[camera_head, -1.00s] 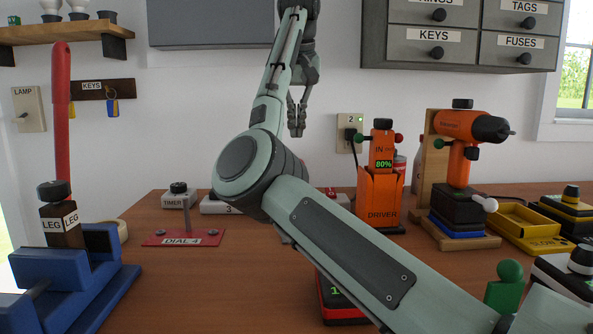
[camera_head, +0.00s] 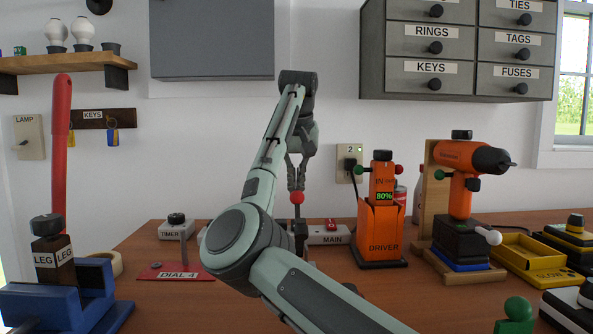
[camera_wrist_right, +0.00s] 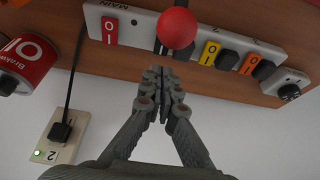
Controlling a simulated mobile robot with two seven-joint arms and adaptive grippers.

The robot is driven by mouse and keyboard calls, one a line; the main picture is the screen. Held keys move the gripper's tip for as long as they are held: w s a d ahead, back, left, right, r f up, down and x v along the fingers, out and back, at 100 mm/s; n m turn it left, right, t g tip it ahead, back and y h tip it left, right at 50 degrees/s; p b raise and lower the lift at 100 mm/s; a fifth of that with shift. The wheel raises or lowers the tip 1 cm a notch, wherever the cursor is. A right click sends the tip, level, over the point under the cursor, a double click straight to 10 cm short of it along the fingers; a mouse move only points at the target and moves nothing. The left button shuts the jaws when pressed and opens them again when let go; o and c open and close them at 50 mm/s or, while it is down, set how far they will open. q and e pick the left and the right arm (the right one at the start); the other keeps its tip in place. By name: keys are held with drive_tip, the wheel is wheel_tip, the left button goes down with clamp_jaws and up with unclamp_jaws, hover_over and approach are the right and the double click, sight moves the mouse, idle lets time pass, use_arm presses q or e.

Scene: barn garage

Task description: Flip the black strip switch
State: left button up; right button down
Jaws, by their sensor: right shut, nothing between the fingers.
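A white power strip (camera_head: 318,229) labelled MAIN lies at the back of the bench, partly hidden by my right arm; it also shows in the right wrist view (camera_wrist_right: 137,22). Its red switch (camera_wrist_right: 110,31), yellow switch (camera_wrist_right: 210,53) and orange switch (camera_wrist_right: 249,64) are visible. A dark part (camera_wrist_right: 160,46) shows beside a red ball (camera_wrist_right: 176,28), which hides part of the strip; I cannot tell whether it is the black switch. My right gripper (camera_head: 297,186) is shut and empty, pointing down just above the red ball in the head view. My left gripper is out of view.
Black plugs (camera_wrist_right: 228,60) sit beside the switches. A timer (camera_head: 176,228) stands left of the strip, and an orange driver (camera_head: 381,228) stands right of it. The wall outlet (camera_head: 348,164) is behind. A blue vise (camera_head: 65,308) stands at front left.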

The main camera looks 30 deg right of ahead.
drive_tip(key=x, duration=0.6)
drive_tip(key=shift+s+a, duration=0.1)
drive_tip(key=shift+s, duration=0.1)
drive_tip(key=shift+f, duration=0.2)
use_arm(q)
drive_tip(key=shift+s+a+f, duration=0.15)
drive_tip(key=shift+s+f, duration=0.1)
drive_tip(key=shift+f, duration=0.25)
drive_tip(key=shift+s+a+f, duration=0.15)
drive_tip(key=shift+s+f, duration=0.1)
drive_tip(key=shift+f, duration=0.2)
